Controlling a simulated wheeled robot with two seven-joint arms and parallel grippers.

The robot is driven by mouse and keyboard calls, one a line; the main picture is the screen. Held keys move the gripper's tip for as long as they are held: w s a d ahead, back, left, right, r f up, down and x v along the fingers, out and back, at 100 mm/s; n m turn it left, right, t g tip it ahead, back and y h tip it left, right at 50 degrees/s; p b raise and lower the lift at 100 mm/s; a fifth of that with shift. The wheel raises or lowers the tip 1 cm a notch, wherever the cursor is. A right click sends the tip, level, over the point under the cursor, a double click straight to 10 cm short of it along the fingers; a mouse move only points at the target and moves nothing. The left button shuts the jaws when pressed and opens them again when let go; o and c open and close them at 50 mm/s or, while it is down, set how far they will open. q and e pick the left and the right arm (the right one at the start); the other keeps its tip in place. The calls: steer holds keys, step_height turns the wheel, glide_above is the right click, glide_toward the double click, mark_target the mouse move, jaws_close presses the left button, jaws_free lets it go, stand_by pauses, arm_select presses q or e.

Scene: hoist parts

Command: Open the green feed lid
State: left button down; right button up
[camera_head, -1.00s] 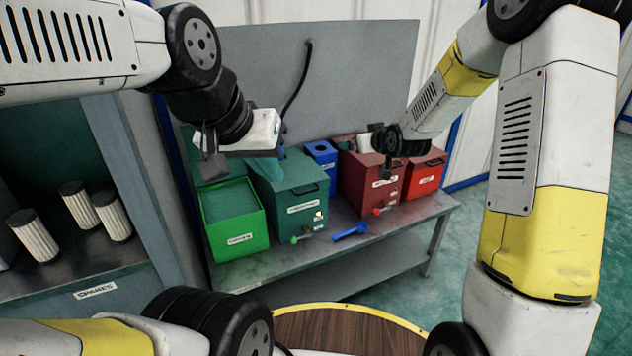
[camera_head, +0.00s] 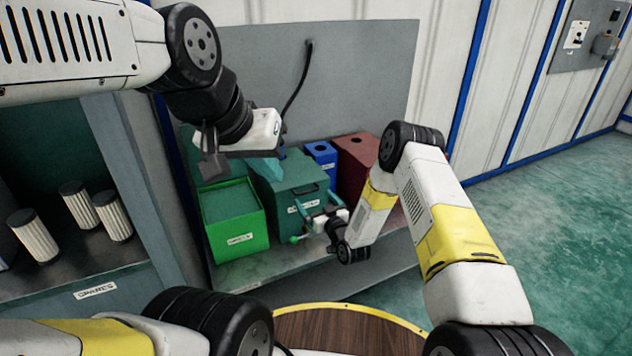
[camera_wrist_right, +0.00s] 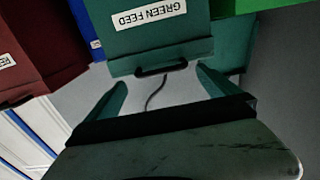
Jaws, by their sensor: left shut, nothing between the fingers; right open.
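The dark green feed box (camera_head: 274,200) stands on the bench in the head view, its lid down, with a dark handle (camera_head: 307,188) on the lid's front edge. In the right wrist view its label (camera_wrist_right: 148,14) reads GREEN FEED upside down, and the handle (camera_wrist_right: 160,69) shows between the fingers. My right gripper (camera_head: 318,208) is open and empty in front of the box, its fingers (camera_wrist_right: 162,80) either side of the handle but apart from it. My left gripper (camera_head: 270,168) is shut and empty over the box's back left part; whether it touches the lid I cannot tell.
A bright green open bin (camera_head: 236,225) stands left of the box. A blue container (camera_head: 322,153) and a dark red box (camera_head: 355,160) stand to the right. A grey panel (camera_head: 350,80) rises behind. A shelf with several white filters (camera_head: 112,215) is at left.

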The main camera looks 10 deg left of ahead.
mark_target(309, 192)
steer(key=x, duration=0.5)
steer(key=shift+w+a, duration=0.2)
steer(key=shift+w, duration=0.1)
